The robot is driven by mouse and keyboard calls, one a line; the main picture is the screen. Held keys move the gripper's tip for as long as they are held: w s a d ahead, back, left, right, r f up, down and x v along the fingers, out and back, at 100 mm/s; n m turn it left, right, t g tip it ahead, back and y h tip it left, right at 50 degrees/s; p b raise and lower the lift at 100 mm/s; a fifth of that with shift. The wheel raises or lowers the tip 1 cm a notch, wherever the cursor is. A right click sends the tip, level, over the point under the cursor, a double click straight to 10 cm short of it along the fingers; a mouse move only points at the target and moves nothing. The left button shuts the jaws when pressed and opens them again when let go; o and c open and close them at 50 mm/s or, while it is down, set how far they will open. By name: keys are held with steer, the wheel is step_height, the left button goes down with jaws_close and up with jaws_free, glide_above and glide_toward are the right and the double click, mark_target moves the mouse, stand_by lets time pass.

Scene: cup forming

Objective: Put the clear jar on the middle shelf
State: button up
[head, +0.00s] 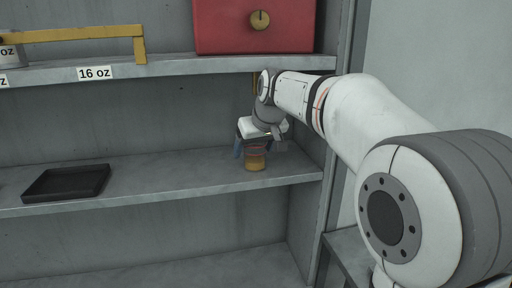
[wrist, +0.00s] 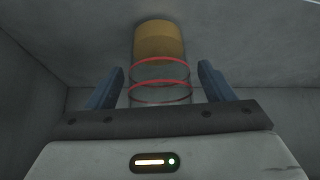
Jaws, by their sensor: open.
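The clear jar (head: 255,161) stands upright on the middle shelf (head: 200,172), toward its right end. It has an amber-brown section and red rings. In the wrist view the jar (wrist: 160,72) lies between the two blue fingers of my gripper (wrist: 160,85), with a visible gap on each side. My gripper (head: 257,150) is open around the jar in the head view, and its body hides the jar's upper part.
A black tray (head: 67,182) sits on the same shelf at the left. The upper shelf (head: 180,68) holds a red box (head: 225,28) and a yellow bar frame (head: 75,33), with a "16 oz" label (head: 96,73) on its edge. The shelf between tray and jar is clear. An upright (head: 335,150) stands close at the right.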

steer(key=shift+r, duration=0.1)
steer(key=shift+r, duration=0.2)
steer(key=b+v, duration=0.1)
steer(key=v, duration=1.1)
steer(key=s+d+f+m+g+h, duration=0.1)
steer(key=s+d+f, duration=0.2)
steer(key=s+f, duration=0.5)
steer(key=s+d+f+m, duration=0.2)
steer(key=s+d+f, duration=0.1)
steer(key=s+f, duration=0.5)
steer(key=s+d+f+m+g+h, duration=0.1)
steer(key=s+d+f, duration=0.3)
steer(key=s+f, duration=0.5)
step_height(320, 180, down, 3)
steer(key=shift+r+m+g+h, duration=0.1)
steer(key=shift+m+g+h, duration=0.2)
steer(key=shift+s, duration=0.15)
